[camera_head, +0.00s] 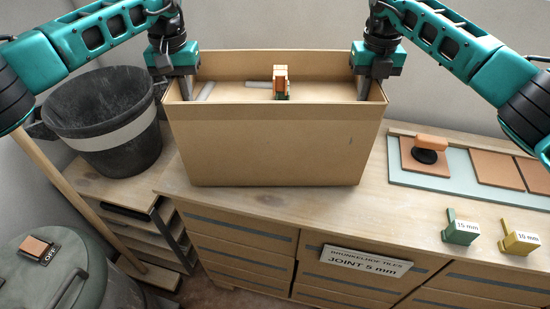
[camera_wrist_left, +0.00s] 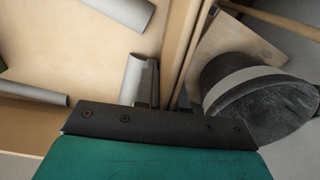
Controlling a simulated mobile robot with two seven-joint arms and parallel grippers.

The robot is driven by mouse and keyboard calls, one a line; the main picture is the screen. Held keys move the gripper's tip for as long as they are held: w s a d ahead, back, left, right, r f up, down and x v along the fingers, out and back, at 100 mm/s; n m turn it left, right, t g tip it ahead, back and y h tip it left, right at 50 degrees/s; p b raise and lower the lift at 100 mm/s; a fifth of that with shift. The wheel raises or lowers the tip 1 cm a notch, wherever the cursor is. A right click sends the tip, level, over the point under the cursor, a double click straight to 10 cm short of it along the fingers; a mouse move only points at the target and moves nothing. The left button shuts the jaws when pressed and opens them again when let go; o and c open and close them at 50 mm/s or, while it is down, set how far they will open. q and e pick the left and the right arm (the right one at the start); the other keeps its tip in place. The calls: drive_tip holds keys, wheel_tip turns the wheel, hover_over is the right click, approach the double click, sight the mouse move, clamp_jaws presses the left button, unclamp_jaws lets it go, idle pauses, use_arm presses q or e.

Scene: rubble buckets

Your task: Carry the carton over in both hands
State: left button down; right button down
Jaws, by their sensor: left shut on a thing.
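The open cardboard carton (camera_head: 275,150) appears to stand upright on the wooden bench. Inside lie grey tubes (camera_head: 258,84) and a small orange-brown and green object (camera_head: 281,82). My left gripper (camera_head: 188,88) is shut on the carton's left wall; the wrist view shows its fingers (camera_wrist_left: 165,98) at the wall, with the carton floor (camera_wrist_left: 70,45) to the left. My right gripper (camera_head: 368,86) is at the carton's right wall, one finger inside the rim; how tightly it is closed does not show.
A black bucket (camera_head: 105,125) with a pale band stands left of the carton. A lidded grey-green bin (camera_head: 65,270) is at lower left.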

use_arm(q)
drive_tip(key=shift+f, duration=0.65)
use_arm(e)
drive_tip(key=shift+f, duration=0.65)
use_arm(q)
drive_tip(key=c, duration=1.6)
unclamp_jaws()
drive_tip(key=shift+f, duration=0.1)
use_arm(e)
drive_tip(key=c, duration=1.6)
unclamp_jaws()
drive_tip(key=shift+f, duration=0.15)
use_arm(q)
drive_tip(key=o, duration=0.4)
use_arm(e)
drive_tip(key=o, duration=0.4)
use_arm(q)
wheel_tip(320, 180, up, 11)
drive_tip(key=shift+r, duration=0.5)
use_arm(e)
drive_tip(key=shift+r, duration=0.2)
wheel_tip(320, 180, up, 12)
drive_tip(key=shift+f, duration=0.1)
